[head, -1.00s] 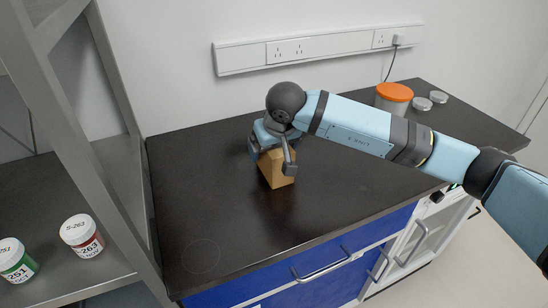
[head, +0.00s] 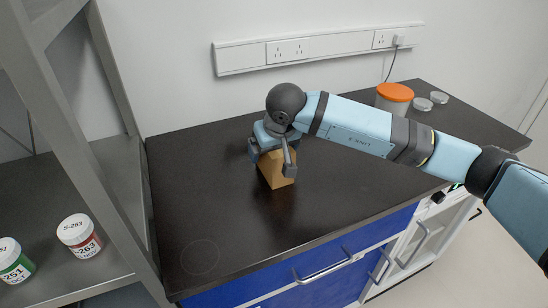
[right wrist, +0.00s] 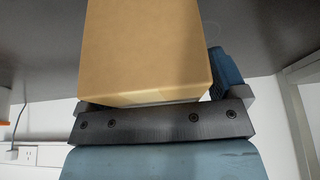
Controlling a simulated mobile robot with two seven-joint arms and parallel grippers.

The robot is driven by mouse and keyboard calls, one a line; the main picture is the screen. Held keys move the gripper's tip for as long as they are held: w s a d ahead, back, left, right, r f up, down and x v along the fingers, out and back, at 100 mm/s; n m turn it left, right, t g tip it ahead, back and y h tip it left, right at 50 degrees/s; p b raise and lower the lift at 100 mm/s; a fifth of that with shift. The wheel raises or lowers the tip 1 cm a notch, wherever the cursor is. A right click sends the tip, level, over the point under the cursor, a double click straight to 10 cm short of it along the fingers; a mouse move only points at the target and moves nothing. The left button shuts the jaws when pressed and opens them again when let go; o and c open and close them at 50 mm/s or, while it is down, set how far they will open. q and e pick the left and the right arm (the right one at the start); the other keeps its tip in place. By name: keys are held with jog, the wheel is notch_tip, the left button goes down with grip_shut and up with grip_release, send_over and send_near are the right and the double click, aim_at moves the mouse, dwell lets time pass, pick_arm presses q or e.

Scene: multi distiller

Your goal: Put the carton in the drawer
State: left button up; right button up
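The carton (head: 275,171) is a plain tan box standing on the dark countertop. My right gripper (head: 271,160) is over it from above and behind, with its fingers on either side. In the right wrist view the carton (right wrist: 148,50) fills the space in front of the gripper (right wrist: 160,105). The right-hand finger shows beside it with a small gap; the other finger is mostly hidden. The gripper looks open around the carton. The drawer (head: 310,280) has a blue front and a metal handle below the counter's front edge, and looks shut. My left gripper is not in view.
An orange-lidded tub (head: 394,97) and two small round lids (head: 423,104) stand at the back right. A metal shelf frame (head: 95,130) at left holds two labelled jars (head: 80,235). The counter's front left is clear. A wall socket strip (head: 310,48) runs behind.

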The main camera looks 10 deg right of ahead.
jog(key=c, duration=1)
jog(key=shift+c, duration=0.3)
jog(key=shift+r, duration=0.15)
